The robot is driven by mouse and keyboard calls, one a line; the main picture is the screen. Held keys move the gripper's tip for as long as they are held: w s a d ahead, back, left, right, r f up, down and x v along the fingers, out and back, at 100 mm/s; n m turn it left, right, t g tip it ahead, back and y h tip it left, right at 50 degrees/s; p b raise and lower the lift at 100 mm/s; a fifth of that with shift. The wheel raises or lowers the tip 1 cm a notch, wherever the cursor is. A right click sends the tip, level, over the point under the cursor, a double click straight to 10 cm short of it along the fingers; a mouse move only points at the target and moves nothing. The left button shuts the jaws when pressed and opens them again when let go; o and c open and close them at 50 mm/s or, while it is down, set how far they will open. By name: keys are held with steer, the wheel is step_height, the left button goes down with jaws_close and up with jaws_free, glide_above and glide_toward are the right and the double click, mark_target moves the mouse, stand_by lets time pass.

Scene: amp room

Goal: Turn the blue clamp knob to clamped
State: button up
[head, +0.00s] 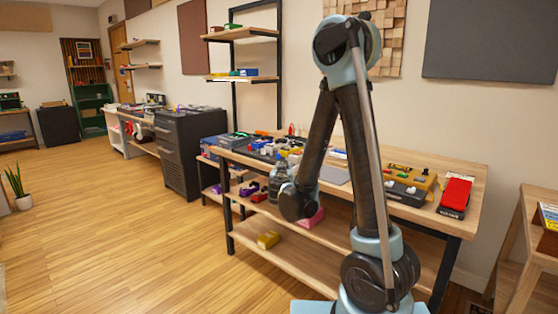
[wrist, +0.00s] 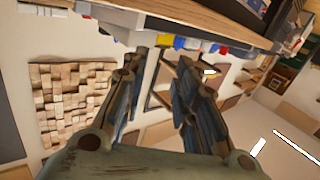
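My gripper (head: 281,170) is in front of the workbench's front edge in the head view, near the left-middle of the bench. In the wrist view its two fingers (wrist: 157,88) stand apart with nothing between them. I cannot make out a blue clamp knob for certain. Small blue pieces (wrist: 180,42) show along the bench edge in the wrist view, beyond the fingertips. They are too small and blurred to identify, and their clamp state cannot be told. My arm hides part of the bench top in the head view.
The wooden workbench (head: 470,180) carries several small devices, including a yellow box (head: 410,178) and a red pedal (head: 456,193) at right. A dark drawer cabinet (head: 185,160) stands to the left.

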steer(key=a+y, duration=0.1)
steer(key=a, duration=0.2)
glide_toward(278, 156)
steer(key=shift+t, duration=0.4)
steer(key=w, duration=0.8)
steer(key=shift+w+f, duration=0.25)
steer(key=shift+w, duration=0.1)
jaws_close()
steer(key=shift+d, duration=0.15)
steer(key=shift+a, duration=0.2)
